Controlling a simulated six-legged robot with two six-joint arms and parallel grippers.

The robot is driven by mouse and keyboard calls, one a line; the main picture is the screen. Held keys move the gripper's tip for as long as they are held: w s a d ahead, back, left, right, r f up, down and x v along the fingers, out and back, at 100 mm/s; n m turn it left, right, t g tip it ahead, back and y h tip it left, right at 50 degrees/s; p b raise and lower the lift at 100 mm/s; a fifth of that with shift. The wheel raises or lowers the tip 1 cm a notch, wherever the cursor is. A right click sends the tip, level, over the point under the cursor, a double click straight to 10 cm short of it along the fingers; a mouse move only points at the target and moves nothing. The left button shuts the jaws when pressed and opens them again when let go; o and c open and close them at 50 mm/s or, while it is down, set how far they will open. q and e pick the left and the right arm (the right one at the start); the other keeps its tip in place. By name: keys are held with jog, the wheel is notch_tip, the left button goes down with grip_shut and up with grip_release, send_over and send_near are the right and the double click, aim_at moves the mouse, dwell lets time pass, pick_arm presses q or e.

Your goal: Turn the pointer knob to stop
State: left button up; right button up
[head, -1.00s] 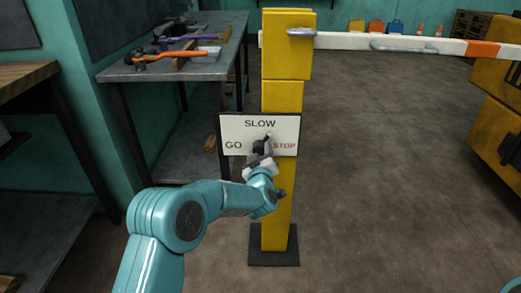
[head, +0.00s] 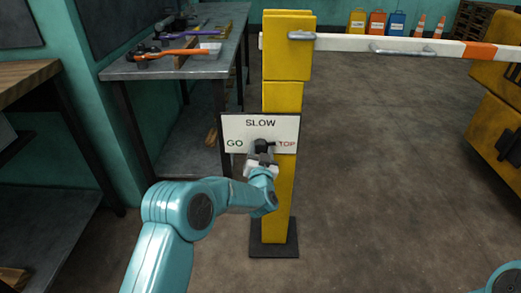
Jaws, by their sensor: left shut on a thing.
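A white sign plate (head: 233,132) on the yellow post reads SLOW at top, GO at left and STOP at right. The dark pointer knob (head: 265,146) sits at its lower middle, partly hidden by my left gripper. A dark part beside the gripper reaches right and covers the S of STOP. My left gripper (head: 262,157) is at the knob from below and in front, shut on it. My right gripper is out of view.
The yellow post (head: 282,100) stands on a dark base plate (head: 273,251) and carries a white and orange barrier arm (head: 345,43). A grey workbench (head: 165,68) with tools stands at left. Yellow machinery (head: 495,115) is at right. The floor between is clear.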

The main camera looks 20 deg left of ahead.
pick_arm(q)
jog(key=shift+f+m, duration=0.15)
jog(key=shift+m, duration=0.75)
jog(key=o, duration=1)
jog(key=shift+o, duration=0.2)
jog(key=shift+s+d+r+p, duration=0.2)
jog(key=shift+s+p, duration=0.2)
jog(key=shift+s, duration=0.15)
jog(key=p+v, duration=0.2)
jog(key=v, duration=1.3)
jog(key=shift+s+a+f, duration=0.1)
